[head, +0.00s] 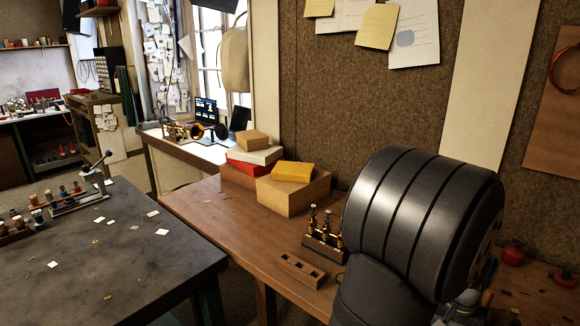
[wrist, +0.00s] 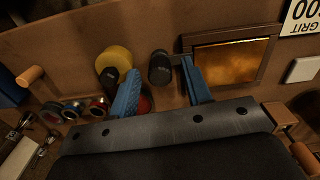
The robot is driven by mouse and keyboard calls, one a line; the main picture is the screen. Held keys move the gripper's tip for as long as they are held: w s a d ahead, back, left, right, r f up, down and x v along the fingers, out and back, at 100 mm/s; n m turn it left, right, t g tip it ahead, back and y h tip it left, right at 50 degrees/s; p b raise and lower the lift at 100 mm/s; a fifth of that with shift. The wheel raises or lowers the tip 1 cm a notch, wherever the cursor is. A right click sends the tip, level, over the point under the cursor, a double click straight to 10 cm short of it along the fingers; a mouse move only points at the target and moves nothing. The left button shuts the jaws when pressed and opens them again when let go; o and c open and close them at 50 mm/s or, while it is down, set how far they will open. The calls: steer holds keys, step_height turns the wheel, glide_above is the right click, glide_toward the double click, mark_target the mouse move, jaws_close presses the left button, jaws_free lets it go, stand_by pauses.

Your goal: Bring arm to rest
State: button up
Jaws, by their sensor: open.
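My gripper (wrist: 161,64) shows in the wrist view with its two blue fingers spread apart. Nothing is held between them. A black cylinder (wrist: 160,70) lies in line with the gap, beyond the fingers; I cannot tell its distance. In the head view my dark arm fills the right side over the wooden bench (head: 215,205), and my gripper is hidden there.
In the wrist view a yellow round item (wrist: 115,58), a framed amber panel (wrist: 232,60) and a white block (wrist: 303,70) surround the fingers. In the head view a valve stand (head: 325,240), a holed wooden block (head: 303,271) and a cardboard box (head: 293,193) stand left of my arm.

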steer(key=m, duration=0.4)
steer(key=shift+m, duration=2.5)
steer(key=o, duration=1.2)
steer(key=s+d+r+m, duration=0.2)
steer(key=r+m, duration=0.3)
steer(key=r, duration=0.3)
steer(key=s+d+r+m, duration=0.2)
steer(key=r+m, duration=0.3)
steer(key=r, duration=0.3)
steer(key=f, duration=1)
steer(key=shift+s+a, duration=0.15)
steer(key=shift+a, duration=0.05)
